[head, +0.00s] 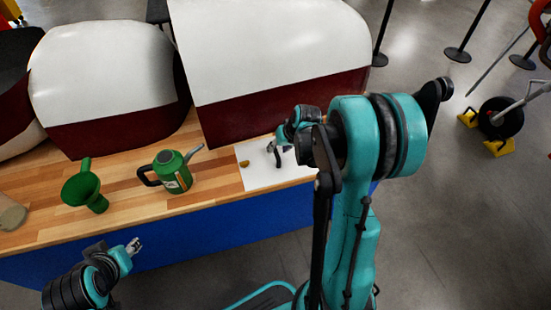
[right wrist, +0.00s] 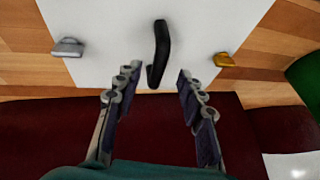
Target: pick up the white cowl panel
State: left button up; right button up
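The white cowl panel (head: 256,180) lies flat on the wooden table near its right end. In the right wrist view the panel (right wrist: 108,35) has a black handle (right wrist: 162,48) in its middle, a silver latch (right wrist: 68,48) on the left and a gold latch (right wrist: 224,60) on the right. My right gripper (head: 277,147) is over the panel, partly hidden by my arm in the head view. In the right wrist view the gripper (right wrist: 158,82) is open and empty, with the handle's near end in line with the gap. My left gripper (head: 133,246) is in front of the table, away from the panel.
A green oil can (head: 176,177) and a green funnel (head: 86,187) stand on the table (head: 130,207), left of the panel. Large white and dark red cowls (head: 275,60) fill the back. Black posts (head: 458,53) stand on the floor at right.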

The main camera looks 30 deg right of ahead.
aim_at(276, 150)
jog(key=b+x, duration=0.2)
jog(key=x, duration=0.2)
jog(key=shift+w+d+f, duration=0.15)
jog(key=shift+w+f, duration=0.1)
jog(key=shift+w, duration=0.1)
jog(key=shift+r, duration=0.15)
grip_shut()
jog(key=shift+s+r+p, duration=0.2)
jog(key=shift+r+p, duration=0.25)
jog(key=shift+p, duration=0.05)
notch_tip(276, 150, up, 6)
jog(key=p, duration=0.3)
jog(key=shift+r, duration=0.2)
jog(key=s+a+p, duration=0.1)
jog(key=s+a, duration=0.1)
jog(key=s, duration=0.7)
jog(key=s+a+p, duration=0.1)
jog(key=s+a, duration=0.1)
jog(key=s, duration=0.8)
jog(key=shift+a+p, duration=0.35)
jog(key=shift+f, duration=0.15)
